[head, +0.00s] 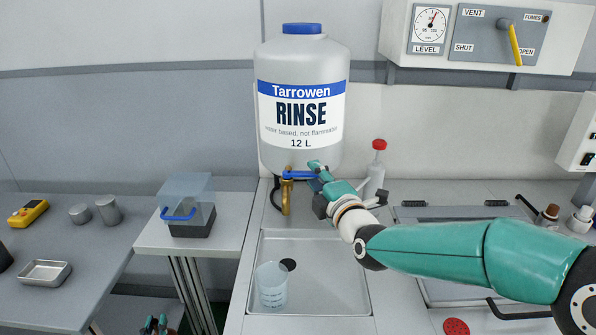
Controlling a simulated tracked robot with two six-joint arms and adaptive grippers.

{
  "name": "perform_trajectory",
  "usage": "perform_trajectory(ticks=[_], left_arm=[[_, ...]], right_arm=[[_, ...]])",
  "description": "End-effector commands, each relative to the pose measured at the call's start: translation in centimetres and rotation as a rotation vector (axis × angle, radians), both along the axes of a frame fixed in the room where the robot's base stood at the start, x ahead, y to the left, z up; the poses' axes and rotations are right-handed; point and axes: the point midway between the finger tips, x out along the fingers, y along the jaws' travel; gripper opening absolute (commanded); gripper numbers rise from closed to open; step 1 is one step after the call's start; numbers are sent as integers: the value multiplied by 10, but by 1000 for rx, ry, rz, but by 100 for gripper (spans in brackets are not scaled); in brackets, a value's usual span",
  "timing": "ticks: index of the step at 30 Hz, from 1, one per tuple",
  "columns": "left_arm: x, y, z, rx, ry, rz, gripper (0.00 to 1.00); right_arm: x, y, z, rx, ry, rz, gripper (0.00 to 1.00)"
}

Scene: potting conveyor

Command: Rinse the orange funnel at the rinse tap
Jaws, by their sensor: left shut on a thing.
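The rinse tap (286,195) is a brass spout with a blue lever, low on the front of the large rinse tank (301,110). My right gripper (316,176) is at the right end of the lever. I cannot tell whether it touches the lever, nor how its fingers stand. At the bottom left edge, the teal tips of my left gripper (156,326) show. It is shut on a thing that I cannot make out. I do not see the orange funnel in this view.
A shallow sink (330,265) lies below the tap, with a clear beaker (271,284) standing in it. A clear-lidded box (187,207) stands on the left bench. A red-capped bottle (375,170) stands behind my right gripper. A metal tray (46,273) lies far left.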

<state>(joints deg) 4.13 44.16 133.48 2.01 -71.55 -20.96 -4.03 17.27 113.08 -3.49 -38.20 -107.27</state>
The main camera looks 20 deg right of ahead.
Motion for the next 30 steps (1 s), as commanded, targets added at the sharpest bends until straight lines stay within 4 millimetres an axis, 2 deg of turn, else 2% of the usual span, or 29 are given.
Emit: perform_trajectory(ticks=[4, 13, 20, 30], left_arm=[[0, 0, 3, 0, 0, 0, 0], [0, 1, 3, 0, 0, 1, 0], [0, 1, 3, 0, 0, 1, 0], [0, 1, 3, 0, 0, 1, 0]], right_arm=[[11, 1, 0, 0, 1, 0, 35], [14, 2, -1, 0, 1, 1, 35], [14, 2, 0, 1, 1, 1, 0], [13, 2, -2, 1, 3, 1, 0]])
